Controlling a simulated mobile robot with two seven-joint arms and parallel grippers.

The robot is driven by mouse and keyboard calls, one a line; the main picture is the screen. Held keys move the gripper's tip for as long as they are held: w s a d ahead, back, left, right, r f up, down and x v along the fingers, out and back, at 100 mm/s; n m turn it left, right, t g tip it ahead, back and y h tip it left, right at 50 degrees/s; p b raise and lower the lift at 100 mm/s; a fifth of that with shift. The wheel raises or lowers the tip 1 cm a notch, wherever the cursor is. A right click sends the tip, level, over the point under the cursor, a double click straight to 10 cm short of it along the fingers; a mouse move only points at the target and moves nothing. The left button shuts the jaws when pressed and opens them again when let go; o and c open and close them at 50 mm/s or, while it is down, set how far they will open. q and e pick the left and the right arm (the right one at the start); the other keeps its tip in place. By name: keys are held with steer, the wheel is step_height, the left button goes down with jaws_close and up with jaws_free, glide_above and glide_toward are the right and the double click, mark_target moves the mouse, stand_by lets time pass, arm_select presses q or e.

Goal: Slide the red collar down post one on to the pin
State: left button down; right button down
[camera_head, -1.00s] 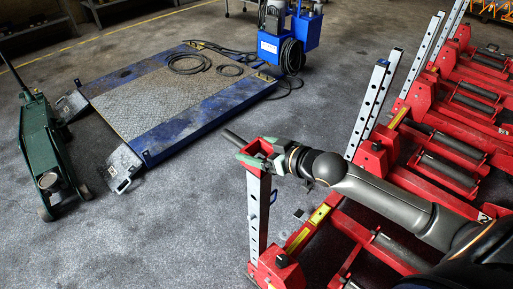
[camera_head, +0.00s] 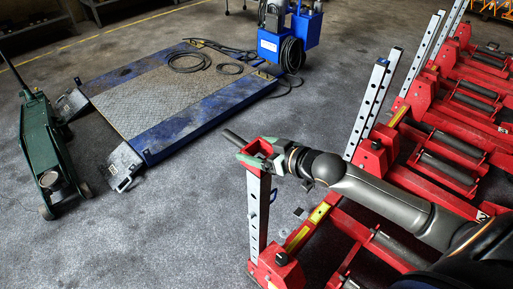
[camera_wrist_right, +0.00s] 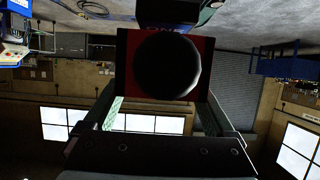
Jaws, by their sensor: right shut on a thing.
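The red collar (camera_head: 259,147) sits around the top of post one (camera_head: 257,215), a pale upright post with a row of holes. My right gripper (camera_head: 257,160) is shut on the collar from the right, with greenish fingertips on its two sides. In the right wrist view, the red collar (camera_wrist_right: 123,70) lies between the fingers (camera_wrist_right: 160,112), partly behind a dark round end. A grey bar sticks out of the collar to the left. A small blue piece (camera_head: 273,195), perhaps the pin, shows at the post's right side below the collar. My left gripper is not in view.
The post rises from a red stand (camera_head: 278,272) with rollers. A second holed post (camera_head: 374,105) and more red stands are at the right. A blue platform (camera_head: 180,95) with hoses and a green trolley jack (camera_head: 43,150) are at the left. Grey floor between is clear.

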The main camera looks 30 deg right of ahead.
steer(key=shift+r, duration=0.2)
steer(key=shift+p, duration=0.4)
steer(key=shift+p, duration=0.4)
stand_by(0.3)
steer(key=shift+w+f+b, duration=0.1)
steer(key=shift+f+b, duration=4.3)
steer(key=shift+f, duration=3.25)
